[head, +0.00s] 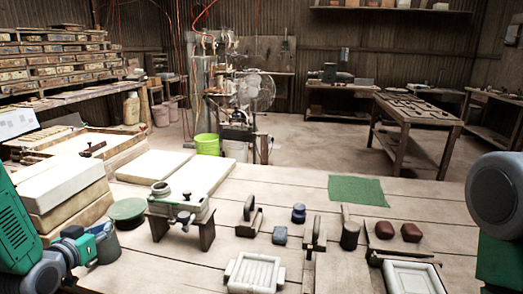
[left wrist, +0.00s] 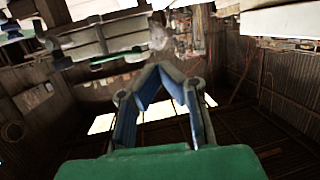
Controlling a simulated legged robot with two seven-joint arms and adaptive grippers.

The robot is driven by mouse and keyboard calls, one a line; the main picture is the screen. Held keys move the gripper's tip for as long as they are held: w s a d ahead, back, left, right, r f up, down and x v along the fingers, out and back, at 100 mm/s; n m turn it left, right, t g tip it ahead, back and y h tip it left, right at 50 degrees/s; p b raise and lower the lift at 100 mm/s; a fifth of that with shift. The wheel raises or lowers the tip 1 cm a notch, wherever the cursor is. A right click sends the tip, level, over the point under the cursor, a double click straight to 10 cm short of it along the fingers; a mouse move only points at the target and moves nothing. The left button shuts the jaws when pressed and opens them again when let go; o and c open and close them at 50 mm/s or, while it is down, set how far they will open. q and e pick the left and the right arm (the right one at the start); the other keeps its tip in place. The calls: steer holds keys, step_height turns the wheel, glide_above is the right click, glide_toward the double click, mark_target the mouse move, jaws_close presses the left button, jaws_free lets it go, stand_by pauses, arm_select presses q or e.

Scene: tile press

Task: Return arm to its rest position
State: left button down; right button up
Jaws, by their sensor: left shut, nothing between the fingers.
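My left arm comes in at the left edge of the head view, with green and grey links. Its gripper (head: 88,240) is low at the left, in front of the stacked blocks and beside a dark green cylinder. In the left wrist view its blue fingers (left wrist: 157,70) meet at the tips, with nothing between them. That view looks upside down, with the room's dark corrugated walls around the fingers. My right arm shows only as a grey joint and green link at the right edge; its gripper is out of view.
The plank table (head: 330,232) holds a small press on a stand (head: 180,212), a green disc (head: 127,210), a pale ribbed mould (head: 255,272), a green cloth (head: 357,190) and dark red lumps (head: 411,232). Pale blocks (head: 65,187) are stacked close to my left arm.

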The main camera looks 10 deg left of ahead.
arm_select(q)
steer(key=s+d+f+g+h, duration=0.1)
steer(key=s+d+f+g, duration=0.6)
steer(key=s+d+f, duration=0.75)
steer(key=s+d+f+g, duration=0.2)
steer(key=s+f+g, duration=0.1)
steer(key=s, duration=0.7)
steer(key=s+d+f+m+g, duration=0.1)
steer(key=s+f+g, duration=0.3)
steer(key=s, duration=0.5)
steer(key=shift+s+d+f+g, duration=0.35)
steer(key=shift+d+f, duration=0.1)
steer(key=shift+d, duration=0.4)
steer(key=shift+w, duration=0.1)
